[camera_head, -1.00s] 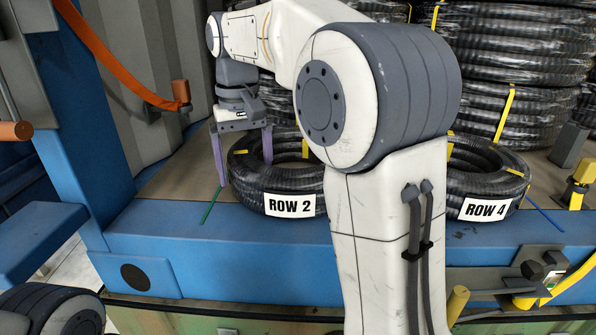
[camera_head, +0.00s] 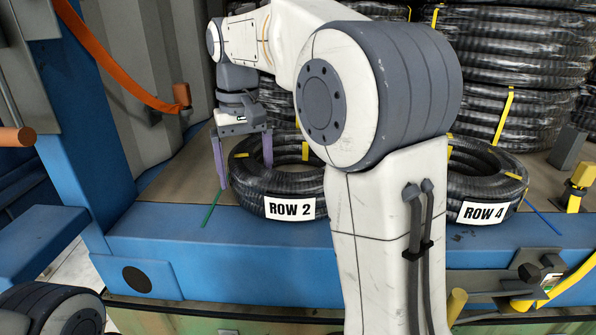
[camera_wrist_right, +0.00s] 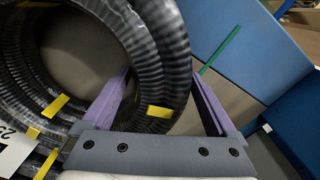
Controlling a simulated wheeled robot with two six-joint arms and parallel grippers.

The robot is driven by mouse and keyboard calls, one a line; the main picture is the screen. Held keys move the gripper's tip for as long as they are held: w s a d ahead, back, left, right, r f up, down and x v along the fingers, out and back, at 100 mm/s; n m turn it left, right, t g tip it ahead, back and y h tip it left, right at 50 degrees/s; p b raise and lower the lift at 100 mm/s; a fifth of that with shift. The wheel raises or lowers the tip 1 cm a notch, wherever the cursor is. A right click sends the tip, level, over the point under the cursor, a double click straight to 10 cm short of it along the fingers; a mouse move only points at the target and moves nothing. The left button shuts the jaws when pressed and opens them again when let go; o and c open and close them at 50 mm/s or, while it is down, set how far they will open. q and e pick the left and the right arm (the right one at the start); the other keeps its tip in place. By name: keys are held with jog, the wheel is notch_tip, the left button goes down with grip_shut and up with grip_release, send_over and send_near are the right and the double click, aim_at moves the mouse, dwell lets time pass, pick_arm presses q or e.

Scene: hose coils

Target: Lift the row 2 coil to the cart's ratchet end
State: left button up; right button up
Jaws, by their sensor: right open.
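The row 2 coil (camera_head: 258,183) is a black ribbed hose ring with yellow ties and a white "ROW 2" label, lying on the deck behind the blue beam. My right gripper (camera_head: 244,172), with purple fingers, is open at its left side. In the right wrist view, the coil wall (camera_wrist_right: 165,60) passes between the open fingers (camera_wrist_right: 165,85), one over the ring's hole and one outside. Contact cannot be told. My right arm hides the coil's right part. A yellow strap with ratchet-like hardware (camera_head: 543,280) is at lower right. My left gripper is not in view.
The row 4 coil (camera_head: 487,185) lies to the right, partly behind my arm. Tall stacks of coils (camera_head: 520,45) stand behind. An orange strap (camera_head: 120,65) hangs along the wall at left. The blue beam (camera_head: 240,255) runs along the front. A green surface (camera_head: 180,318) shows below it.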

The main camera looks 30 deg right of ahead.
grip_shut()
jog(key=shift+r, duration=0.1)
jog(key=shift+d, duration=0.1)
jog(key=shift+r+p, duration=0.75)
jog(key=shift+p, duration=0.15)
jog(key=shift+r+p, duration=2.85)
jog(key=shift+p, duration=0.2)
